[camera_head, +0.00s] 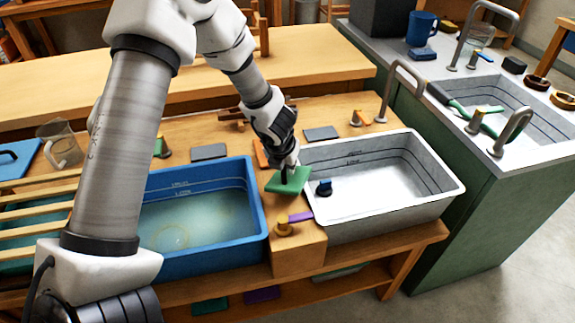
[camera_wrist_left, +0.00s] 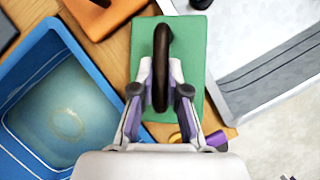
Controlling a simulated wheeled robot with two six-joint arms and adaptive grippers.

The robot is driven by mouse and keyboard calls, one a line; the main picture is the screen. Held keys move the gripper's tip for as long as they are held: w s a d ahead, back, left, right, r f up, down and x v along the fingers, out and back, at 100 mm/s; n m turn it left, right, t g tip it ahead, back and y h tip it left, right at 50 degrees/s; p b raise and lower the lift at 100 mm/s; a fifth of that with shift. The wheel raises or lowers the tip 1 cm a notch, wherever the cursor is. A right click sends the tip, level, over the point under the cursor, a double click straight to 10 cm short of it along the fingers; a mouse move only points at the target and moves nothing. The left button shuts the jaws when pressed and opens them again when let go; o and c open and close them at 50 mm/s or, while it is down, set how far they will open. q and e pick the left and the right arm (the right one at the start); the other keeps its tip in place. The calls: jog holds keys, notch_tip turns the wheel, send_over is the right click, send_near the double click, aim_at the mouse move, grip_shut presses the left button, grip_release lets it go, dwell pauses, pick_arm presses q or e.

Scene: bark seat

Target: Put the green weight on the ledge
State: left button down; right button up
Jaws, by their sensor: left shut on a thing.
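The green weight (camera_head: 290,182) is a flat green slab with a dark curved handle, and it also shows in the left wrist view (camera_wrist_left: 191,55). My left gripper (camera_head: 287,168) is shut on the handle, with its fingers on either side of it in the left wrist view (camera_wrist_left: 162,95). The weight is over the wooden strip (camera_head: 298,250) between the blue basin and the white basin. I cannot tell for sure whether it touches the wood. No part is labelled as the ledge. My right gripper is not in view.
The blue basin (camera_head: 262,215) holds cloudy water, left of the weight. The white basin (camera_head: 457,185) is on the right with a small blue-and-black item (camera_head: 324,188) in it. A brass knob (camera_head: 284,229) and a purple piece (camera_head: 300,217) sit in front. Grey slabs (camera_head: 321,134) lie behind.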

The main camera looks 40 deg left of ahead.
pick_arm(q)
jog(key=c, duration=1.4)
grip_release()
jog(key=o, duration=0.3)
jog(key=shift+w+f, duration=0.1)
jog(key=shift+f, duration=0.05)
jog(key=v, duration=1.2)
jog(key=shift+w, duration=0.1)
